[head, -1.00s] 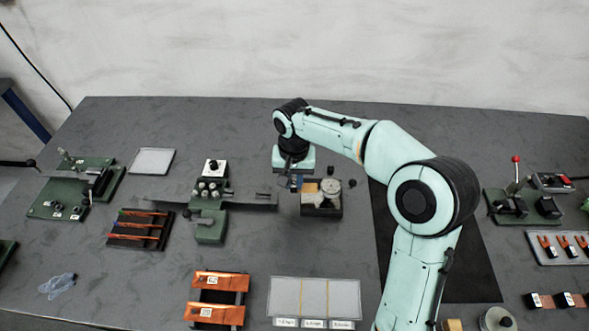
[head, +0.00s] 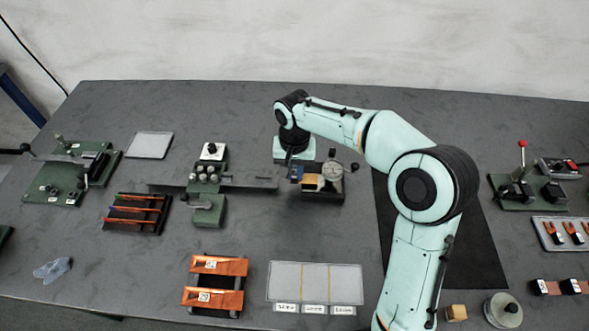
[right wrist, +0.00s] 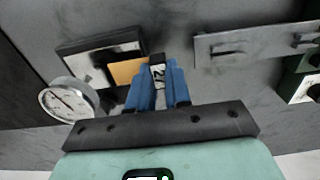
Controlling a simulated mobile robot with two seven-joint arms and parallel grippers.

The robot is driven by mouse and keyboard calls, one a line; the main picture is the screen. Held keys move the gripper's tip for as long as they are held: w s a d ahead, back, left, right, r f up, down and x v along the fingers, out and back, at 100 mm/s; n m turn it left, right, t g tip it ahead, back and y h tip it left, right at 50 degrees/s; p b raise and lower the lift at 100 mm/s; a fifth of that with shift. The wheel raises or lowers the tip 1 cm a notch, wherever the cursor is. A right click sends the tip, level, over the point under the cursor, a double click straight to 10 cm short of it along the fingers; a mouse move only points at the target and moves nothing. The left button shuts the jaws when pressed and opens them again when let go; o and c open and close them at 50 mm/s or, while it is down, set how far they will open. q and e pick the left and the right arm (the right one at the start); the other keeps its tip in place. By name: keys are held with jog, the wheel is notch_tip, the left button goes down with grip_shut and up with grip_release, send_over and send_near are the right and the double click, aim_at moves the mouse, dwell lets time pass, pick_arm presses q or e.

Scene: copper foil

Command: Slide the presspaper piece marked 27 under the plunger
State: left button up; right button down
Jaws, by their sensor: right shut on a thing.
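My right gripper (head: 295,174) hangs beside the left side of the dial gauge (head: 331,172). In the right wrist view its blue fingers (right wrist: 158,86) are shut on the presspaper piece, whose white tag (right wrist: 158,73) with dark figures, apparently 27, shows between them. A tan sheet (right wrist: 127,71) shows beside the fingers, over the gauge's base; its join to the tag is hidden. The tan also shows in the head view (head: 311,182). The gauge's round dial (right wrist: 68,101) is in clear view. The plunger tip is not clear, so I cannot tell whether the sheet is under it.
A green fixture with a long metal bar (head: 250,181) stands close left of the gripper. A black mat (head: 470,240) lies to the right, partly behind my right arm. A three-part tray (head: 315,283) and a rack with orange strips (head: 215,283) lie in front.

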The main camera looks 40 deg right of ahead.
aim_at(313, 179)
jog(key=shift+f+b, duration=0.4)
jog(key=shift+f, duration=0.2)
jog(key=shift+s+d+b, duration=0.35)
jog(key=shift+s+d, duration=1.25)
jog(key=shift+d, duration=0.25)
dwell(2.8)
jog(key=c, duration=1.4)
grip_release()
jog(key=shift+d+r+p, duration=0.15)
jog(key=shift+r+p, duration=1.15)
jog(key=shift+r, duration=0.25)
jog(key=o, duration=0.5)
